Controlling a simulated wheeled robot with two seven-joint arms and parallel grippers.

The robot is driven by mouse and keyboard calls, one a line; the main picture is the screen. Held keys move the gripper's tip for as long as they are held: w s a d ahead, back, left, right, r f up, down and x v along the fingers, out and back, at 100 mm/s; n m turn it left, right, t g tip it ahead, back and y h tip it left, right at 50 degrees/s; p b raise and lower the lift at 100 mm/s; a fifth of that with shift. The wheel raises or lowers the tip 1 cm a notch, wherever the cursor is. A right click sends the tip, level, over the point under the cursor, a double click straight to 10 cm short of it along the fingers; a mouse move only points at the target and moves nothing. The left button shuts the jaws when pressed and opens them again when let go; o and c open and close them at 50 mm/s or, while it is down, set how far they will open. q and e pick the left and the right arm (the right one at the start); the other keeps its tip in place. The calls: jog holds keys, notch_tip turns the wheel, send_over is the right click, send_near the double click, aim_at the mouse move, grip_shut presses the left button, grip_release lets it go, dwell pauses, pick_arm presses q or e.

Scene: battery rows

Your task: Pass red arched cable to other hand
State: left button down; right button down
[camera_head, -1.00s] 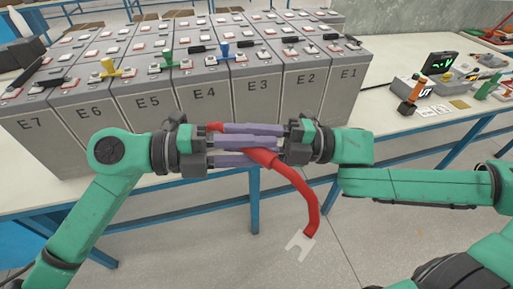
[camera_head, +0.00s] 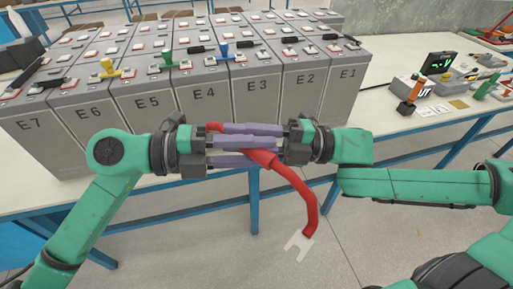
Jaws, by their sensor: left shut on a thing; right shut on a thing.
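The red arched cable (camera_head: 297,184) hangs in front of the battery row, held at its upper part between my two facing grippers. Its lower end curves down and carries a pale forked lug (camera_head: 298,246). A short red piece of its other end shows above the fingers. My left gripper (camera_head: 264,144), on the arm from the left, is shut on the cable. My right gripper (camera_head: 230,144), on the arm from the right, is also shut on it. Their purple fingers overlap and hide the gripped stretch.
Grey batteries marked E1 to E7 (camera_head: 205,108) stand on the bench behind the grippers, with yellow, green and blue connectors on top. A meter (camera_head: 438,63) and small parts lie on the bench at right. Below the cable is open floor.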

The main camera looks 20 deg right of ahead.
jog(key=shift+w+d+r, duration=0.1)
jog(key=shift+r, duration=0.2)
jog(key=shift+c, duration=2.4)
grip_release()
jog(key=shift+f, duration=0.1)
jog(key=shift+f, duration=0.1)
